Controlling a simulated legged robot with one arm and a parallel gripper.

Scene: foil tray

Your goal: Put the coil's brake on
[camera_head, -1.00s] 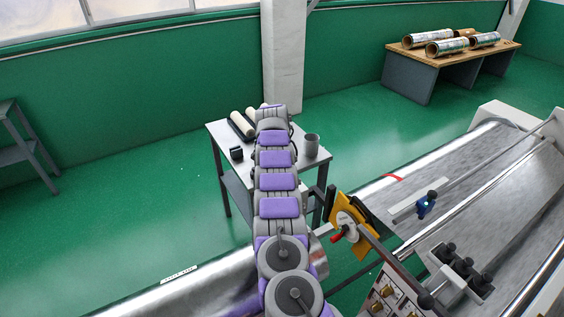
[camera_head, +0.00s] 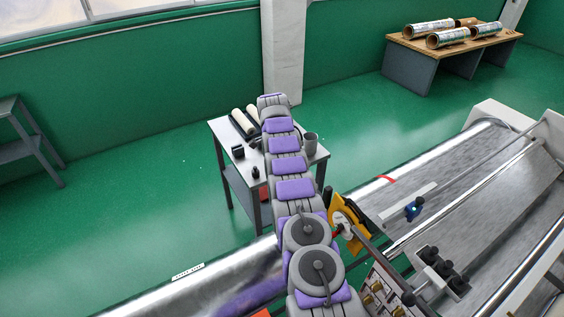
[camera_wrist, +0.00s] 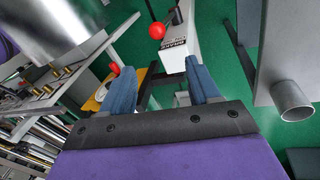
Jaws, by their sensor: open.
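My gripper (camera_wrist: 162,68) shows in the wrist view as two blue fingers, spread apart with nothing between them. A red ball knob (camera_wrist: 157,30) on a thin dark lever lies beyond the fingertips, apart from them, near a white block with a small dark label (camera_wrist: 173,45). A second red knob (camera_wrist: 115,68) is near the left finger, by a yellow plate (camera_wrist: 96,98). The shiny foil coil (camera_wrist: 60,25) fills the upper left. In the head view the coil (camera_head: 205,288) lies at the lower left, and my arm hides the gripper.
A yellow plate (camera_head: 350,222) and a control panel (camera_head: 385,290) stand right of my arm. A small table (camera_head: 228,150) with rollers and a cup is behind it. Green floor is open at left.

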